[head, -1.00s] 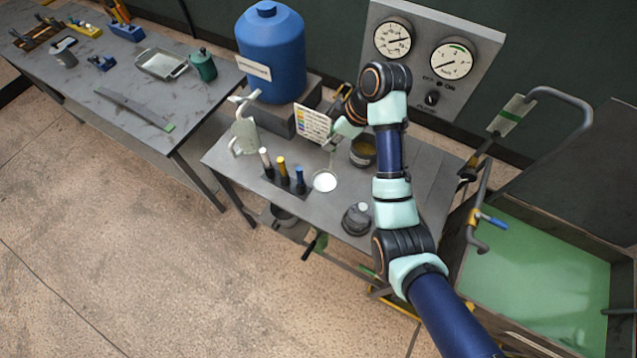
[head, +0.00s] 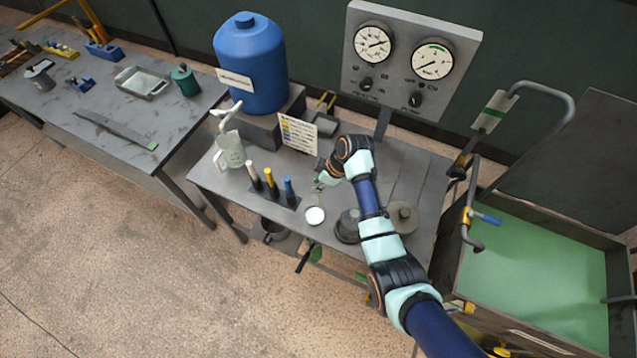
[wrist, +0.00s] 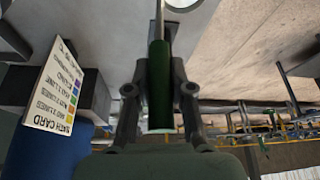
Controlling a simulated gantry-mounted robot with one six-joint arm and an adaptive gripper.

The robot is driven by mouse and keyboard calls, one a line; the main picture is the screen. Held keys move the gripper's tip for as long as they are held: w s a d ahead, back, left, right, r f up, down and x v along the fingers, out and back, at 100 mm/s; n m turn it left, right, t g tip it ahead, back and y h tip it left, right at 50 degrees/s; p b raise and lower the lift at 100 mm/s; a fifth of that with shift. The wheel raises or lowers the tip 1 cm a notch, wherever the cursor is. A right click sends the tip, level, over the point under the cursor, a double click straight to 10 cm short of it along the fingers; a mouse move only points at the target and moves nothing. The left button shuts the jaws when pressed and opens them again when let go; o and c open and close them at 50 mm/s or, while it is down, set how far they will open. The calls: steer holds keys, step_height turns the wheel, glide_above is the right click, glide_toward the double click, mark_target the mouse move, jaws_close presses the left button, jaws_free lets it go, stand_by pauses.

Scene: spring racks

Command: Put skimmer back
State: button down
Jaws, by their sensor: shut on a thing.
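The skimmer has a dark green handle (wrist: 160,85), a thin metal shaft, and a pale round head (wrist: 183,2) partly cut off at the top of the wrist view. My gripper (wrist: 160,92) is shut on the green handle, with a finger on each side. In the head view, my gripper (head: 322,182) is over the middle of the bench, and the white skimmer head (head: 315,215) shows in front of it, near the bench's front edge. I cannot tell whether the head touches the bench top.
Three coloured-top sticks (head: 270,180) stand left of the skimmer. A clear jug (head: 231,152), blue drum (head: 250,65) and bath card (head: 298,132) lie behind and left. Dark lidded pots (head: 347,226) stand right. A green-floored tub (head: 535,285) is at far right.

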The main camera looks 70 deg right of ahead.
steer(key=shift+f, duration=0.1)
steer(key=c, duration=1)
jaws_free()
steer(key=v, duration=1.2)
steer(key=shift+p, duration=0.35)
